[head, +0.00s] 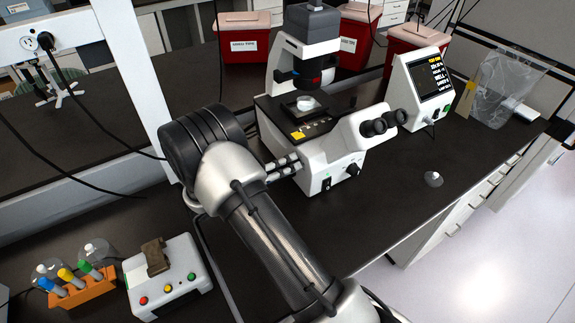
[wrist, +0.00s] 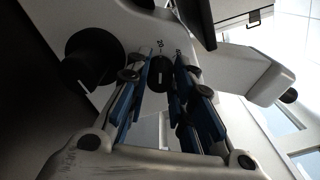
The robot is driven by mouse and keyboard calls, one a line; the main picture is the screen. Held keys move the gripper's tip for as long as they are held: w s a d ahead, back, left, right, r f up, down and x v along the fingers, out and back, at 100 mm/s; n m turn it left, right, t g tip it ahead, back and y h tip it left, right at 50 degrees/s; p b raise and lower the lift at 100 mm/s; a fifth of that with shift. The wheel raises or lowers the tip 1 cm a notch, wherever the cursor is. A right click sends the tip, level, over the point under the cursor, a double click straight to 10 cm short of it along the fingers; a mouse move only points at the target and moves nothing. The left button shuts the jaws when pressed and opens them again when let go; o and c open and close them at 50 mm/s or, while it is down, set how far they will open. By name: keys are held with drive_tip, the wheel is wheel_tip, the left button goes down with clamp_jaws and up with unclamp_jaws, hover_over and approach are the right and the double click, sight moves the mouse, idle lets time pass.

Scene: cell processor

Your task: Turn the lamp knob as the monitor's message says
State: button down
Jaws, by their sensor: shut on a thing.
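The white microscope (head: 325,165) stands on the dark bench. Its lamp knob (wrist: 160,73) is a small black dial with a white line in the wrist view. A "20" is printed just above it, and the line points roughly toward that mark. My gripper (wrist: 160,85) is shut on the knob, with a blue-padded finger on each side. In the head view my gripper (head: 284,167) is at the microscope's left side, and the knob is hidden. The monitor (head: 425,85) shows yellow and white lines of text, too small to read surely.
A larger black knob (wrist: 92,57) is close left of my fingers. The eyepieces (head: 383,123) stick out to the right. A button box (head: 168,278) and an orange tube rack (head: 80,287) stand at lower left. Red bins (head: 245,45) stand behind. The bench's right front is mostly clear.

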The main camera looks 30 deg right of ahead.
idle(0.3)
drive_tip(key=shift+m+b, duration=2.25)
drive_tip(key=shift+m, duration=6.55)
drive_tip(key=c, duration=1.4)
unclamp_jaws()
drive_tip(key=shift+o, duration=0.2)
drive_tip(key=a, duration=1.2)
drive_tip(key=shift+s, duration=0.2)
